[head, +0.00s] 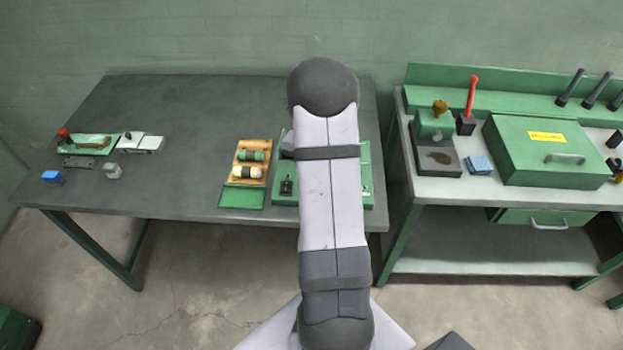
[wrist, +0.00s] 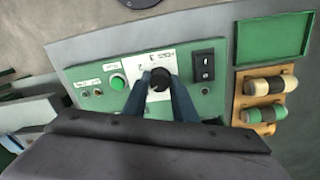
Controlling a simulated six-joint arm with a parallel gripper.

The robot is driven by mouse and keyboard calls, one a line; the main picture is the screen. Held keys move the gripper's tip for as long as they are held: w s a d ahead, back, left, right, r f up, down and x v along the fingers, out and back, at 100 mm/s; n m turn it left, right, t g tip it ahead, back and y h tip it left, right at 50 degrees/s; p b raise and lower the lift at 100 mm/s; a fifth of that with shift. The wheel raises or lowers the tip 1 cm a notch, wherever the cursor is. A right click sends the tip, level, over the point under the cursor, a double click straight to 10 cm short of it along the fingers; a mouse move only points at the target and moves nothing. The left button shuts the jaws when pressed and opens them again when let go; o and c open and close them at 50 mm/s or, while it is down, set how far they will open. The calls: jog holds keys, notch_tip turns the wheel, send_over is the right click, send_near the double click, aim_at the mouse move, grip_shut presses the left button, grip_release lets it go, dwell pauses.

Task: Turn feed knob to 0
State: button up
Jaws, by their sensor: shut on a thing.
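The feed knob (wrist: 160,80) is a round black knob on a white dial plate (wrist: 143,66) with small markings, set in a green control panel (wrist: 76,75) in the wrist view. My gripper (wrist: 158,84) is shut on the knob, one finger on each side of it. The dial markings are too small to read, and I cannot tell where the knob points. In the head view my arm covers the knob and gripper, and only the edges of the green panel (head: 367,185) show.
On the panel are a green button (wrist: 118,82) and a black rocker switch (wrist: 205,66). A wooden tray (head: 241,161) with spools lies left of the panel in the head view. A second bench (head: 415,179) with a green box (head: 520,150) stands at the right. The table's middle left is clear.

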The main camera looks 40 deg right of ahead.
jog(key=shift+n, duration=0.7)
jog(key=o, duration=1)
jog(key=shift+o, duration=0.2)
jog(key=shift+w+a+r+b, duration=0.1)
jog(key=shift+r+b, duration=1.1)
jog(key=shift+r, duration=2.5)
